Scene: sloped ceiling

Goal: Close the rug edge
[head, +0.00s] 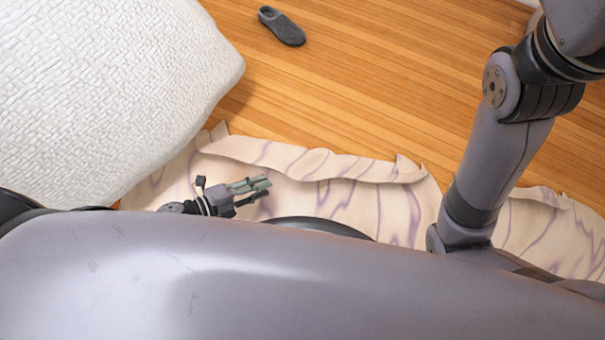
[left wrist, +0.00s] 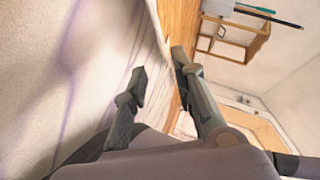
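The rug (head: 375,208) is cream with purple veins and lies on the wood floor. Its far edge (head: 300,160) is curled up in a wavy fold, with raised corners at its left and right ends. My left gripper (head: 262,187) is over the rug, on the near side of the curled edge, apart from it in the picture. In the left wrist view its two fingers (left wrist: 160,68) stand apart with nothing between them, and the rug (left wrist: 50,60) fills the left side. My right arm reaches down at the right; its gripper is hidden. My body covers the near part of the rug.
A white textured bed or cushion (head: 100,90) is at the upper left, beside the rug. A dark grey slipper (head: 282,26) lies on the open wood floor (head: 370,80) beyond. A wooden shelf (left wrist: 235,38) shows in the left wrist view.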

